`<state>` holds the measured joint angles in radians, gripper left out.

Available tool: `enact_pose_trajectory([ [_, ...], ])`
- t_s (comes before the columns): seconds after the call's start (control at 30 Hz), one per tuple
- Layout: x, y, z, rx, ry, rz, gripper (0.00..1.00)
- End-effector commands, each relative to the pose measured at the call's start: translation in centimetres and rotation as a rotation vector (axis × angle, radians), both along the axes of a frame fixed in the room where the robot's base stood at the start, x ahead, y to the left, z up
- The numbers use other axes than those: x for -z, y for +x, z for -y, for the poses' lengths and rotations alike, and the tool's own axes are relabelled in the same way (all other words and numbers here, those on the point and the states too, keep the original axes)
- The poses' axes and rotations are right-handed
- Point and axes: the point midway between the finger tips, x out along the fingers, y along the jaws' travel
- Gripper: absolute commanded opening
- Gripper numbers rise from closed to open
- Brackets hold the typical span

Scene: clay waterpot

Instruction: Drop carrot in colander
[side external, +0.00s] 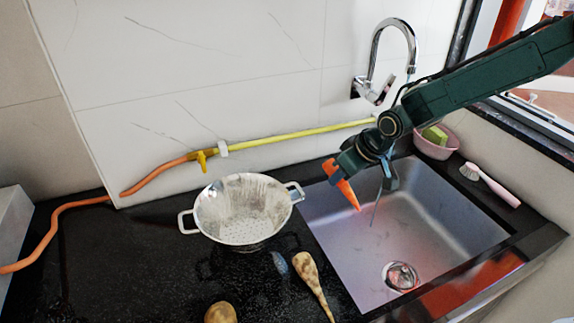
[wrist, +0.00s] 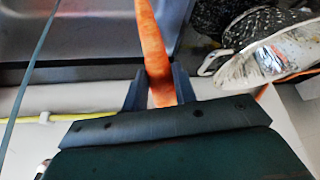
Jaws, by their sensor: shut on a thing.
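The orange carrot (side external: 343,188) hangs over the left part of the sink in the side view, tilted with its thin end down. My gripper (side external: 336,170) is shut on it near its thick end. In the wrist view the carrot (wrist: 154,50) stands between the two fingers of my gripper (wrist: 158,88). The metal colander (side external: 240,209) stands on the black counter to the left of the sink, upright and apart from the carrot. Its inside looks empty. In the wrist view the colander (wrist: 262,58) shows at the upper right.
The sink (side external: 420,215) lies below my gripper, with a faucet (side external: 392,60) behind. A parsnip-like root (side external: 310,278) and a round brown vegetable (side external: 220,313) lie in front of the colander. A pink bowl (side external: 436,147) and a brush (side external: 490,184) are at the right. A yellow-orange hose (side external: 270,141) runs behind.

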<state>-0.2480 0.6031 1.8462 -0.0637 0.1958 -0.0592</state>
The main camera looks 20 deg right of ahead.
Motion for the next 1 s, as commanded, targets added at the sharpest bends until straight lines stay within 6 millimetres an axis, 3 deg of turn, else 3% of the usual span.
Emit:
enact_pose_trajectory([
  [0.3,-3.5,2.8,-8.5,-0.177,0.0,0.006,0.05],
  [0.6,-7.2,3.4,-16.0,-0.338,-0.011,0.013,0.05],
  [0.8,-8.8,3.1,-19.2,-0.411,-0.021,0.015,0.05],
  [1.0,-9.6,2.9,-20.4,-0.44,-0.025,0.017,0.05],
])
